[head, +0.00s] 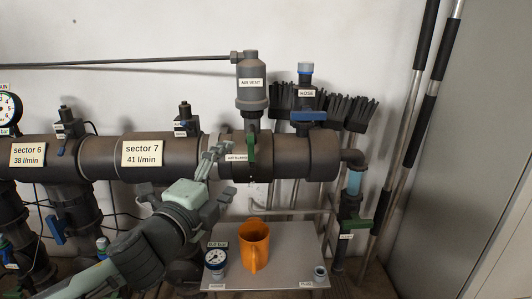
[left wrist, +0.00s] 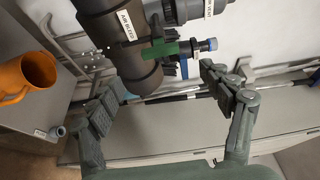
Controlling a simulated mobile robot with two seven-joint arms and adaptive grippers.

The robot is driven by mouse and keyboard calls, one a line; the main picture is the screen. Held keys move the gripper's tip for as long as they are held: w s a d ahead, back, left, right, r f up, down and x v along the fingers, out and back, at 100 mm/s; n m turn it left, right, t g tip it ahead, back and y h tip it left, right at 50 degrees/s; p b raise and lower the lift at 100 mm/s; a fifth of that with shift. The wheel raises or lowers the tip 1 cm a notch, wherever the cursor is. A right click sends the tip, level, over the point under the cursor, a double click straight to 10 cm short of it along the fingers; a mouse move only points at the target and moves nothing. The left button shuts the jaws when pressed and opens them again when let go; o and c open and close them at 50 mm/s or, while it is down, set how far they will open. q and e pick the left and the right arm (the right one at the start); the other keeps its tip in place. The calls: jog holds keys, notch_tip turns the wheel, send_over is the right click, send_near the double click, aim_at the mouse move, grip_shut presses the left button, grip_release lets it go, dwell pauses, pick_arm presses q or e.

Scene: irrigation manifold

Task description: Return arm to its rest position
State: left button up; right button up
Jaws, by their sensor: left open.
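My left arm comes in from the lower left in the head view. Its gripper (head: 216,158) is in front of the brown manifold pipe (head: 205,155), left of the green-handled valve (head: 251,150) by the air bleed label. In the left wrist view the two fingers of the left gripper (left wrist: 160,85) stand wide apart with nothing between them. The green handle (left wrist: 160,50) shows beyond the fingers, apart from them. My right gripper is in neither view.
An orange jug (head: 254,245), a pressure gauge (head: 215,257) and a small grey fitting (head: 320,274) stand on a grey table (head: 285,238) below the pipe. The air vent (head: 251,82) and blue-handled hose valve (head: 307,116) rise above. Brushes (head: 352,112) hang behind.

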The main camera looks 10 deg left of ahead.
aim_at(250, 149)
pick_arm(q)
jog(key=shift+w, duration=0.1)
jog(key=w, duration=0.3)
jog(key=w+d, duration=0.1)
jog(key=w, duration=0.7)
jog(key=shift+w+d, duration=0.1)
jog(key=shift+d, duration=0.05)
jog(key=shift+w, duration=0.3)
jog(key=shift+s, duration=0.15)
